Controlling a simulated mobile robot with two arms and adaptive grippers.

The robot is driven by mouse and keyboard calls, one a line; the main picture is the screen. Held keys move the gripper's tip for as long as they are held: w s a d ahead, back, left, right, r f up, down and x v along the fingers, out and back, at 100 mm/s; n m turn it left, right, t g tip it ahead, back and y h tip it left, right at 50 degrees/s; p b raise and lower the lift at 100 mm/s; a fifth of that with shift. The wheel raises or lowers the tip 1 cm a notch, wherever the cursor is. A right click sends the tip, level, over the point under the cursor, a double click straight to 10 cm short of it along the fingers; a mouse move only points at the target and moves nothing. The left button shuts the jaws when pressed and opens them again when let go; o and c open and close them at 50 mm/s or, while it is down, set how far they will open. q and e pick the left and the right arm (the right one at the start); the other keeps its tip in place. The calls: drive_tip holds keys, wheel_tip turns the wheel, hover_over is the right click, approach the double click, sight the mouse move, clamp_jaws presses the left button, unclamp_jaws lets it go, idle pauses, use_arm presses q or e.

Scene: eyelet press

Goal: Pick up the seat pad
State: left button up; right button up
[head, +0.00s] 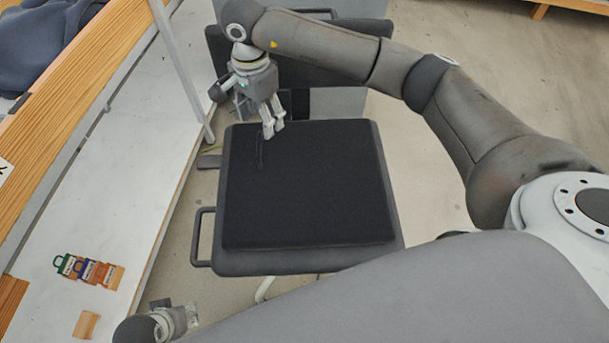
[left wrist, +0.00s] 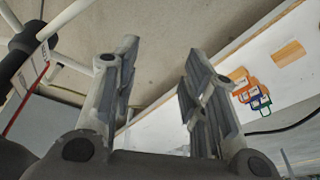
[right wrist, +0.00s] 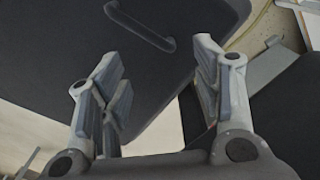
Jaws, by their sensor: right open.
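The seat pad (head: 310,195) is a flat black square lying on the dark grey seat of a chair. A thin dark loop handle (head: 260,152) lies on its top near the back left corner, and it also shows in the right wrist view (right wrist: 140,27). My right gripper (head: 273,129) is open and empty above the pad's back left part, just behind the loop. Whether its tips touch the pad, I cannot tell. My left gripper (head: 178,317) is low at the bottom left, away from the pad; in the left wrist view (left wrist: 155,80) its fingers are apart and empty.
The chair's backrest (head: 340,72) stands behind the pad, and a side handle (head: 197,238) sticks out left. A white post (head: 183,75) rises near my right gripper. Floor at right is clear.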

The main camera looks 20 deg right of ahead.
sight(265, 143)
wheel_tip(265, 143, down, 6)
drive_tip(key=shift+w+f+b, duration=0.1)
drive_tip(key=shift+b, duration=0.25)
use_arm(q)
drive_tip(key=v, duration=0.2)
drive_tip(key=shift+w+r, duration=0.15)
drive_tip(key=shift+r, duration=0.3)
use_arm(e)
drive_tip(key=shift+c, duration=0.2)
